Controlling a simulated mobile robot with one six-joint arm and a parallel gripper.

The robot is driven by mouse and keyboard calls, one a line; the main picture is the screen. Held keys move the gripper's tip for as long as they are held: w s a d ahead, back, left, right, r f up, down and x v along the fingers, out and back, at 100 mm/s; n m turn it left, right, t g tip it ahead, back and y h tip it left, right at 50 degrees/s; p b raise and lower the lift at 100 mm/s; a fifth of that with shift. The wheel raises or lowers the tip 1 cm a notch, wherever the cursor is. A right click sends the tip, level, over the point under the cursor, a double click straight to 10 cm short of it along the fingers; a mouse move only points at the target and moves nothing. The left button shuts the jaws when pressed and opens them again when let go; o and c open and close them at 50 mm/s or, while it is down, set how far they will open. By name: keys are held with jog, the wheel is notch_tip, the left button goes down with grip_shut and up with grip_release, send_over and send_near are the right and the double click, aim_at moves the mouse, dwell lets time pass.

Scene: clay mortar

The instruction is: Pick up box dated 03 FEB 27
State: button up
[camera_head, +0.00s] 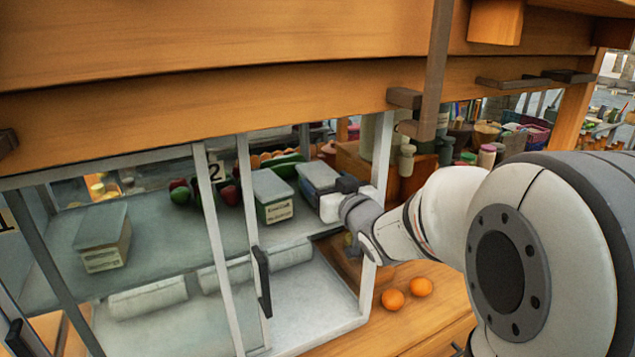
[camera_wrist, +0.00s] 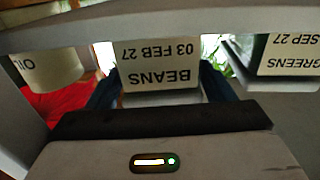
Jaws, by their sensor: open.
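The box labelled BEANS 03 FEB 27 (camera_wrist: 160,62) shows upside down in the wrist view. My gripper (camera_wrist: 161,84) is open, with one dark finger on each side of this box's label end. I cannot tell whether the fingers touch it. In the head view my gripper (camera_head: 342,197) is at the front of the rightmost lidded box (camera_head: 318,174), whose label is hidden. A box labelled GREENS, SEP 27 (camera_wrist: 290,55) is beside it in the wrist view; its day is cut off.
Another lidded box (camera_head: 272,192) and one farther left (camera_head: 103,238) stand on the glass-fronted shelf (camera_head: 165,245). Cabinet posts and a door handle (camera_head: 262,280) are nearby. An OIL container (camera_wrist: 50,68) flanks my gripper. Two oranges (camera_head: 393,299) lie on the wooden counter below.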

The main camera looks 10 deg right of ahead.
jog(key=shift+c, duration=0.4)
jog(key=c, duration=0.7)
jog(key=shift+c, duration=0.5)
jog(key=shift+r, duration=0.15)
